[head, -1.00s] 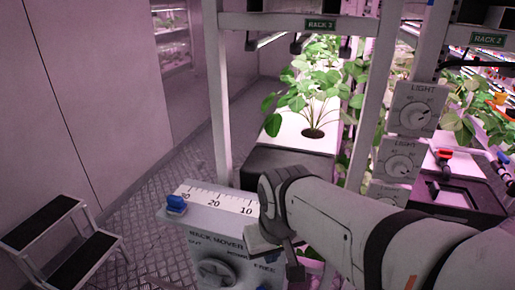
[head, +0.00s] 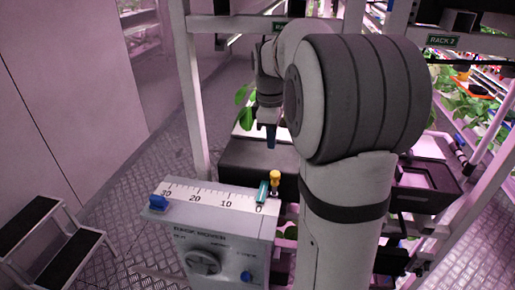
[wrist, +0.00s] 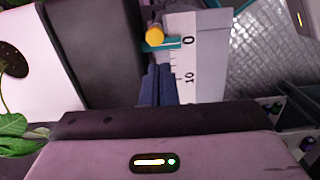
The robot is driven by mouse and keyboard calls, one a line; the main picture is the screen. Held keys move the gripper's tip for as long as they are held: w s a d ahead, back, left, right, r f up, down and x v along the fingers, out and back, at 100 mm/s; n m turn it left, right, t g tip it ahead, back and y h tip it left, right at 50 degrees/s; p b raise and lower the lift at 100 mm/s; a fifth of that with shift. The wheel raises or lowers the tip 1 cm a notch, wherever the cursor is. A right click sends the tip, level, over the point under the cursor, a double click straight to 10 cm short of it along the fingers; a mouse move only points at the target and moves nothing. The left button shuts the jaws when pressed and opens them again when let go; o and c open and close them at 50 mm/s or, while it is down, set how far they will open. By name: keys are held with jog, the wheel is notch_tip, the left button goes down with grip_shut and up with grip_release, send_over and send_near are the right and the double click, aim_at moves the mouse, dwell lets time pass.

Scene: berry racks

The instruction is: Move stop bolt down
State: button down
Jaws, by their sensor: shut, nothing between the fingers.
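A yellow-topped bolt (head: 275,178), which looks like the stop bolt, stands upright at the 0 end of the scale. A teal pointer (head: 262,192) lies beside it across the white ruler (head: 212,197). In the wrist view the round yellow top (wrist: 155,35) is just beyond my fingertips, next to the teal piece (wrist: 162,46). My gripper (head: 271,145) hangs above and behind the bolt in the head view, fingers pointing down. Its blue fingers (wrist: 158,68) are together and empty in the wrist view. How far the bolt sits down is hard to tell.
The rack mover box (head: 225,250) carries a large dial (head: 202,263) and a blue button (head: 246,277). A blue block (head: 158,202) sits at the 30 end. A dark tray stands behind the scale. A step stool (head: 55,240) is at the left on open floor.

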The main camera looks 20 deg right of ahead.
aim_at(273, 174)
jog(key=shift+w+d+r+n, duration=0.15)
jog(key=shift+w+d+n, duration=0.1)
jog(key=shift+d+n, duration=0.1)
jog(key=f, duration=1)
jog(key=shift+s+d+p, duration=0.15)
jog(key=shift+d+p, duration=0.05)
jog(key=shift+p, duration=0.15)
notch_tip(273, 174, down, 4)
jog(key=b, duration=0.3)
jog(key=shift+f, duration=0.25)
jog(key=shift+s+f, duration=0.15)
jog(key=shift+s, duration=0.05)
